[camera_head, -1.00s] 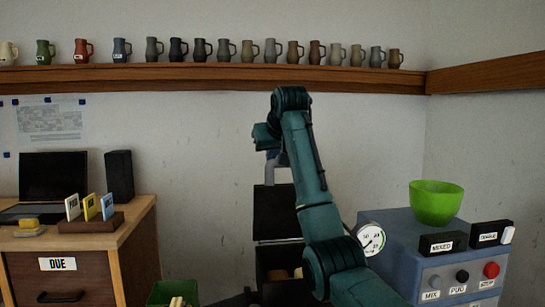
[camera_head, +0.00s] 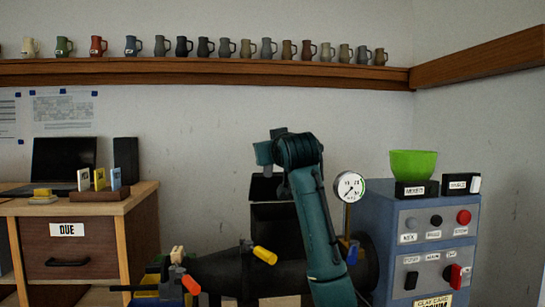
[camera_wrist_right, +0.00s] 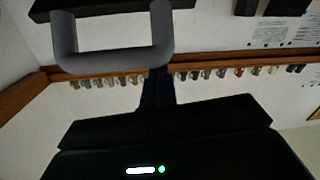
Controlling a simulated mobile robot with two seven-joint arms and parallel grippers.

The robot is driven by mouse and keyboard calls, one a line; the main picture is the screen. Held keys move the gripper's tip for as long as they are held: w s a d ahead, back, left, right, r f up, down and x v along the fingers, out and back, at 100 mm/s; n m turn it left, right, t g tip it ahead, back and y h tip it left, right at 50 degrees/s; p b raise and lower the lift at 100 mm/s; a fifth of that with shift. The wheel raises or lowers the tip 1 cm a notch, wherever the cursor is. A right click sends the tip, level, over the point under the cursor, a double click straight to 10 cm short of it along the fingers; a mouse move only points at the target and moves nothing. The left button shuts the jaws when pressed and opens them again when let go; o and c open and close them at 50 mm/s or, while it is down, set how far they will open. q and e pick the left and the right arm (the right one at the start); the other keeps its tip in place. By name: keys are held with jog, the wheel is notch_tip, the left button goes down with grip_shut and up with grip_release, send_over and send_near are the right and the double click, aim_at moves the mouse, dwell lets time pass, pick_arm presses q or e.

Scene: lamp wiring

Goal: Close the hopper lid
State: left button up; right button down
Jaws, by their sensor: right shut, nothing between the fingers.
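The hopper lid (camera_head: 266,188) is a black panel above the dark hopper (camera_head: 280,225) in the head view, partly behind my right arm. It stands raised, though its exact tilt is hard to tell. In the right wrist view, which is upside down, a grey U-shaped handle (camera_wrist_right: 112,48) joins a dark panel at the top edge. My right gripper (camera_wrist_right: 157,75) is shut and empty, its dark fingers reaching up to the handle's bar; I cannot tell whether they touch. My left gripper is not in view.
A blue control cabinet (camera_head: 375,235) with a green bowl (camera_head: 413,165) stands right. A round gauge (camera_head: 349,187) is beside my arm. A dark barrel (camera_head: 215,272) and a yellow-handled part (camera_head: 264,255) lie below. A wooden desk (camera_head: 140,200) stands left.

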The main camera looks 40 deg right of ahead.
pick_arm(q)
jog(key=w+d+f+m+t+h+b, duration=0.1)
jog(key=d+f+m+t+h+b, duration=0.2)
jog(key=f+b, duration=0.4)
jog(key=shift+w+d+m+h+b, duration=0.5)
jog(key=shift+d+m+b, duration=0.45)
jog(key=shift+b, duration=2.25)
pick_arm(e)
jog(key=s+a+f+t+h, duration=0.1)
jog(key=s+f+t, duration=0.1)
jog(key=f, duration=0.5)
jog(key=s+a+f+t+h, duration=0.1)
jog(key=s+a+f+t, duration=0.1)
jog(key=f, duration=0.5)
jog(key=shift+s+f+t, duration=0.3)
jog(key=shift+s+f, duration=0.05)
jog(key=shift+s, duration=0.3)
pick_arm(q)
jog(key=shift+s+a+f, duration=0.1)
pick_arm(e)
jog(key=shift+f, duration=0.15)
